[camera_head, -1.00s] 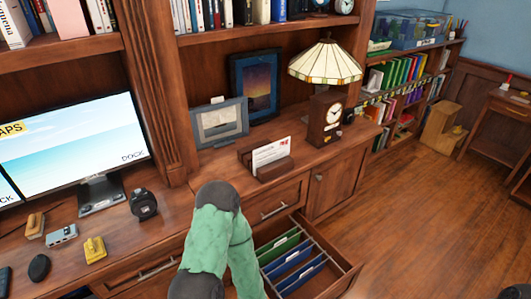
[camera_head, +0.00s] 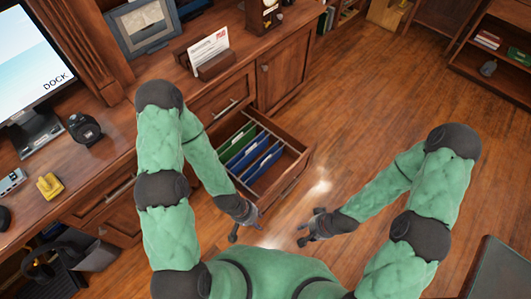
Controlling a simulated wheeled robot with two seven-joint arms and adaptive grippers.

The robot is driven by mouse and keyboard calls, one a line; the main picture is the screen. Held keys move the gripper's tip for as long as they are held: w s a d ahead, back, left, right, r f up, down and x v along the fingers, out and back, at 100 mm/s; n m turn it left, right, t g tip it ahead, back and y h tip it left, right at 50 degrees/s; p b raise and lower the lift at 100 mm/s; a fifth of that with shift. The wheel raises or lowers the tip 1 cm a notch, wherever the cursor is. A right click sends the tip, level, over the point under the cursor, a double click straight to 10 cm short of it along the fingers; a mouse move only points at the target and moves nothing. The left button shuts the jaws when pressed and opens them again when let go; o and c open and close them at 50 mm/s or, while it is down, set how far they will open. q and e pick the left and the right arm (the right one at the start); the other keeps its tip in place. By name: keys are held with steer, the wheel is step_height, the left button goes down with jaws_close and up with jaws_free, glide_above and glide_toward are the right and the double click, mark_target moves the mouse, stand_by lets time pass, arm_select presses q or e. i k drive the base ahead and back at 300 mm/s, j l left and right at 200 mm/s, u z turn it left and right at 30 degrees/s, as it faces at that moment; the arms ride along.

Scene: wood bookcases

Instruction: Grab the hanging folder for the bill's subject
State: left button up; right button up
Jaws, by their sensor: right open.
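The open drawer (camera_head: 290,170) holds hanging folders with pale tabs. A green folder (camera_head: 236,143) is at the back left, a blue folder (camera_head: 246,153) is in the middle, and another blue folder (camera_head: 263,163) is nearer the front right. Their labels are too small to read. A white paper with a red mark (camera_head: 208,52), maybe the bill, stands in a wooden holder (camera_head: 216,66) on the cabinet top. My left gripper (camera_head: 244,230) is open and empty, just in front of the drawer. My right gripper (camera_head: 306,228) is open and empty, to its right, over the floor.
The desk at left carries a monitor (camera_head: 32,80), a dark round object (camera_head: 85,130) and a yellow item (camera_head: 49,185). A picture frame (camera_head: 143,26) and a clock (camera_head: 264,15) stand on the cabinet. A low shelf (camera_head: 490,68) is at far right. The floor between is clear.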

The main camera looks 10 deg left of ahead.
mark_target(263, 164)
steer(key=i+l+u, duration=0.4)
steer(key=l, duration=0.15)
steer(key=i+l+u, duration=0.25)
steer(key=l+u, duration=0.2)
steer(key=l, duration=0.2)
steer(key=i+l+u, duration=0.2)
steer(key=l, duration=0.15)
steer(key=l+u, duration=0.25)
steer(key=l, duration=0.25)
steer(key=l+u, duration=0.25)
steer(key=l, duration=0.2)
steer(key=k+l+u, duration=0.25)
steer(key=l, duration=0.2)
steer(key=l+u, duration=0.25)
steer(key=l, duration=0.2)
steer(key=k+l+u, duration=0.25)
steer(key=l, duration=0.15)
steer(key=k+l+u, duration=0.45)
steer(key=k+u, duration=0.2)
steer(key=k, duration=0.1)
